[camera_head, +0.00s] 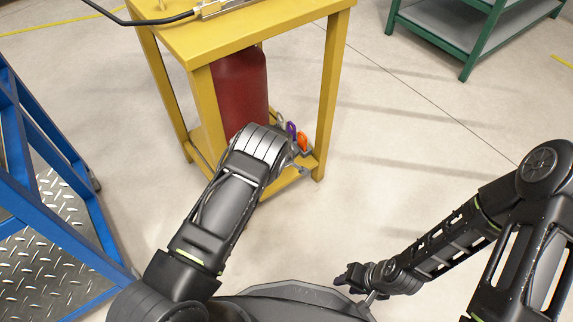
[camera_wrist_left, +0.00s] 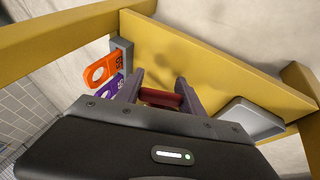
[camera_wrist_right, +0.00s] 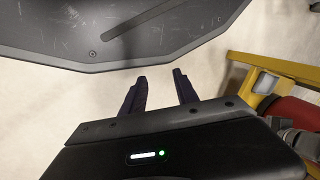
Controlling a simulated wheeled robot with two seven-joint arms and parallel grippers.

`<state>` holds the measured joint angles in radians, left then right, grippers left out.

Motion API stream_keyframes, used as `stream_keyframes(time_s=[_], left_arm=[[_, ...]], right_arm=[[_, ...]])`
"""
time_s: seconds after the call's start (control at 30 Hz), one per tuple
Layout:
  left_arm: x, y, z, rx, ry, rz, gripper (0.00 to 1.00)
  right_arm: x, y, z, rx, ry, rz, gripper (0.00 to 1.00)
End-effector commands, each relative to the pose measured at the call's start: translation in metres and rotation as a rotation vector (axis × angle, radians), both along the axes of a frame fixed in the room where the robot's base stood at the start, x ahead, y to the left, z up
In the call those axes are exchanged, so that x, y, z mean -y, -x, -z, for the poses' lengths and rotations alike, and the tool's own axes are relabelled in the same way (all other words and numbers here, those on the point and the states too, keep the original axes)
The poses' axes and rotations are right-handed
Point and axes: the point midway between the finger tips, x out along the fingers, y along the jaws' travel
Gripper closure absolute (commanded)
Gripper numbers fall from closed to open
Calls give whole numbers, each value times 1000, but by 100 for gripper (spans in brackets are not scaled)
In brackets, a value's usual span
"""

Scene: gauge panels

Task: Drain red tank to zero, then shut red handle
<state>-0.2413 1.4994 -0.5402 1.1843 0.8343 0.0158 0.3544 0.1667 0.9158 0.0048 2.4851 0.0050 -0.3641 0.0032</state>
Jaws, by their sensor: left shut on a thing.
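The red tank (camera_head: 240,90) stands upright inside the yellow frame, under its top, in the head view. My left arm covers its lower part. In the left wrist view, a red handle (camera_wrist_left: 160,97) lies between the fingers of my left gripper (camera_wrist_left: 158,92), which is shut on it. In the head view my left fingers are hidden behind the wrist, low at the frame. My right gripper (camera_wrist_right: 160,90) is open and empty, fingers apart over the floor. It also shows near my base in the head view (camera_head: 352,277). No gauge reading is visible.
A grey tray (camera_wrist_left: 252,117) is on the frame's yellow board. A blue rack (camera_head: 70,215) stands at left, a green shelf (camera_head: 455,38) at back right. The floor between is clear.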

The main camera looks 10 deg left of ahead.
Motion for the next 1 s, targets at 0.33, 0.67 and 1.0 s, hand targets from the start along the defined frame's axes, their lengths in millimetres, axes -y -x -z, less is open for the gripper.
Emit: stream_keyframes(time_s=[0.33, 0.67, 1.0], left_arm=[[2, 3, 10, -144, -123, 6, 95], [-1, 7, 10, -276, -225, 3, 95], [-2, 10, 6, -324, -259, 2, 95]], right_arm=[[-1, -9, 67, 25, 6, 14, 64], [0, -18, 105, 39, 2, 21, 64], [0, -20, 111, 39, -1, 22, 64]])
